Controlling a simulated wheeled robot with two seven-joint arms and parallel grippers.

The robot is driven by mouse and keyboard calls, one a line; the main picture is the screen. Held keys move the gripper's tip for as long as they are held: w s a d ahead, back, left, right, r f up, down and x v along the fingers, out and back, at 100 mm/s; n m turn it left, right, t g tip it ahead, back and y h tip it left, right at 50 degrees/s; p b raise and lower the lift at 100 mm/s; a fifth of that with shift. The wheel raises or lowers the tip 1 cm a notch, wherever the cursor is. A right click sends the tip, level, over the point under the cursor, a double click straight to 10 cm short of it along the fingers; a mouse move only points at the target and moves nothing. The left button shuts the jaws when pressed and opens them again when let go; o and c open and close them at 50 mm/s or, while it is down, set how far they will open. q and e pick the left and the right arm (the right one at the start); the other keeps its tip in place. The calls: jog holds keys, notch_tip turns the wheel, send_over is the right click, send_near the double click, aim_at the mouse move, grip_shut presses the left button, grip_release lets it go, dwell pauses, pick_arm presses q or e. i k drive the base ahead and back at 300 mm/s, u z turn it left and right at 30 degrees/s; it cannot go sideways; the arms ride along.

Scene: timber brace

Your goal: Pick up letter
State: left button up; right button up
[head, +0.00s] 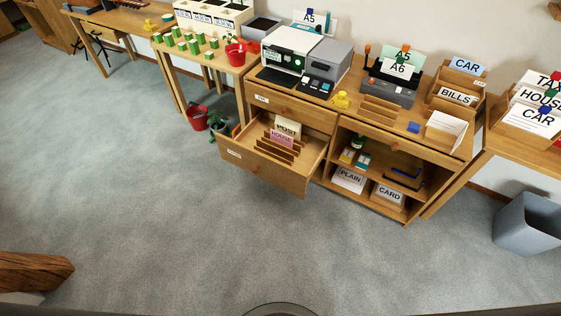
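No item is plainly marked as the letter. A white paper or envelope (446,129) stands in a wooden holder at the right end of the desk top (405,133); it may be the letter, but I cannot tell. An open drawer (265,172) below holds upright dividers, with cards marked POST (288,127) and HOUSE (282,140). Neither of my grippers is in view.
A printer (291,50) stands on the desk. Wooden sorters marked CAR and BILLS (457,96) stand at the back right. The open drawer juts over the floor. A grey bin (527,224) stands at right. A wooden piece (32,272) shows at lower left. The carpet (180,230) is clear.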

aim_at(278, 137)
jog(key=u, duration=0.15)
jog(key=k, duration=0.2)
jog(key=z, duration=1.2)
jog(key=i, duration=1.45)
jog(key=u, duration=0.4)
